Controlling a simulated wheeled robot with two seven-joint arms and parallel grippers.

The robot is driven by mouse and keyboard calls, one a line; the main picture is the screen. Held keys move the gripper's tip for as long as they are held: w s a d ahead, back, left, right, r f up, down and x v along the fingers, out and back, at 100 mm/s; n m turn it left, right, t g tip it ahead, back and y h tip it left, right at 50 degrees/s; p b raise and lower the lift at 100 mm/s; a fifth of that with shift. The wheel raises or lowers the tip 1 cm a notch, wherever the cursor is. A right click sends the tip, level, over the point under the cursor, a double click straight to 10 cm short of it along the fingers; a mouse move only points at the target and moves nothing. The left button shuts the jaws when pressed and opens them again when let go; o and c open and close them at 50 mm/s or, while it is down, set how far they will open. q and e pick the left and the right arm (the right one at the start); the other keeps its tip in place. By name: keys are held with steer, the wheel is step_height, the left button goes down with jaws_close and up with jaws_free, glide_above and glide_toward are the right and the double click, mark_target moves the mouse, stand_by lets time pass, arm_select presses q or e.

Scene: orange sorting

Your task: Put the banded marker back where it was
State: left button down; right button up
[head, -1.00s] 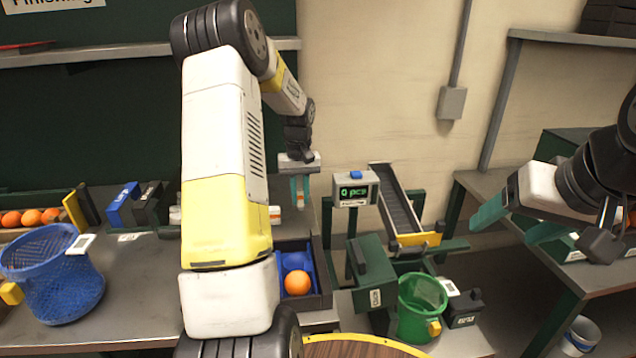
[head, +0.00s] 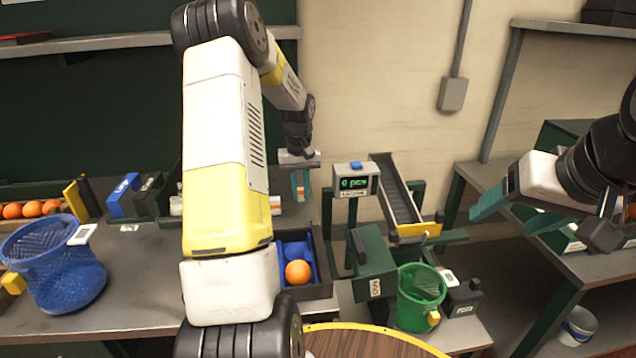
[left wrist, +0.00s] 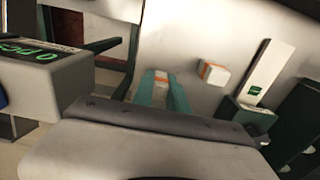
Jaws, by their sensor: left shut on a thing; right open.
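My left gripper (head: 300,186) hangs pointing down over the back of the bench, just left of the counter display. It is shut on a small pale piece with an orange band, the banded marker (left wrist: 161,77), seen between the teal fingers in the left wrist view. Most of the marker is hidden by the fingers. A similar white block with an orange band (left wrist: 213,73) lies on the grey bench, apart from the gripper; it also shows beside my arm in the head view (head: 275,205). My right gripper (head: 507,212) is open and empty at the right.
An orange (head: 298,272) lies in a blue-lined tray (head: 326,283) below the left gripper. The counter display (head: 355,181) and a chute (head: 396,192) stand to the right. A blue basket (head: 60,275) and a green basket (head: 419,310) flank my left arm.

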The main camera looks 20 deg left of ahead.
arm_select(q)
steer(key=shift+f, duration=0.55)
stand_by(0.4)
steer(key=c, duration=0.8)
jaws_free()
steer(key=shift+c, duration=0.2)
steer(key=shift+r, duration=0.15)
steer(key=shift+r, duration=3.9)
